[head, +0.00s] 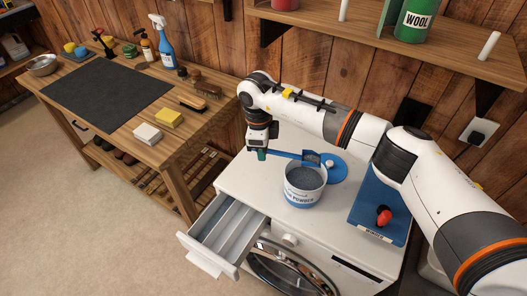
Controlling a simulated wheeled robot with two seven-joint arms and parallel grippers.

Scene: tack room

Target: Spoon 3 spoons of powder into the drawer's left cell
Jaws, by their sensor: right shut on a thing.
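My right gripper (261,153) is shut on the handle end of a blue spoon (285,153), above the white machine top, behind and left of the tub. The spoon stretches to the right, and its scoop shows at the back rim of the white powder tub (303,197); whether it holds powder I cannot tell. The open tub holds grey-blue powder (304,178). The drawer (208,266) is pulled out at the machine's front left. Long dividers split it into cells; its left cell (214,219) shows no clear powder. My left gripper is not in view.
A round blue lid (336,170) lies behind and right of the tub. A blue board (367,218) with a red knob (383,216) lies at the right. A wooden bench (176,138) with bottles and brushes stands at the left. A shelf (370,35) hangs above my arm.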

